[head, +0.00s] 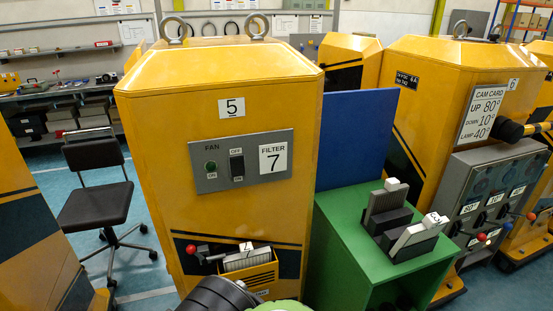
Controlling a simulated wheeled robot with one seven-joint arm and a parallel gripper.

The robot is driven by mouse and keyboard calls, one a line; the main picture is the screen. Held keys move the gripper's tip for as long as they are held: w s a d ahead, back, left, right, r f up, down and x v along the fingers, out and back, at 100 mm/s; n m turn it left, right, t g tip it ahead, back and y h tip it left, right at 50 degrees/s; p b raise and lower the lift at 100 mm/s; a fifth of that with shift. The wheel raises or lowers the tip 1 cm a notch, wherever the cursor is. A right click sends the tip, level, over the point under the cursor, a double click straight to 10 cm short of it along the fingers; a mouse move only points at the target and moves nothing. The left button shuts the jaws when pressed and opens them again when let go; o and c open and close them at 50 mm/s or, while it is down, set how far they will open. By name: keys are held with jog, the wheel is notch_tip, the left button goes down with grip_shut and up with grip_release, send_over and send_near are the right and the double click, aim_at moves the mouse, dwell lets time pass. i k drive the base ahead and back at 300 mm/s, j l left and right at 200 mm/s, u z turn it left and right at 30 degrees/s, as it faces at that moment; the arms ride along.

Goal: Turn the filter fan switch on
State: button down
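The fan switch (237,167) is a small black switch on a grey panel (215,181) on the front of the yellow cabinet marked 5 (160,105). "OFF" is printed above it, and the lettering below it is too small to read. I cannot tell the switch's position. Nothing touches the panel. A black rounded part at the bottom edge looks like my arm; my gripper's fingertips do not show.
Below the panel is a slot with a grey filter-like block (246,258) and a red-knobbed lever (192,249). A green stand (340,222) with two filter-like blocks is at right, before a blue board (354,138). A black chair (98,190) stands left. Cabinet 6 (430,60) is farther right.

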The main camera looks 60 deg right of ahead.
aim_at(237, 168)
jog(key=z, duration=1.7)
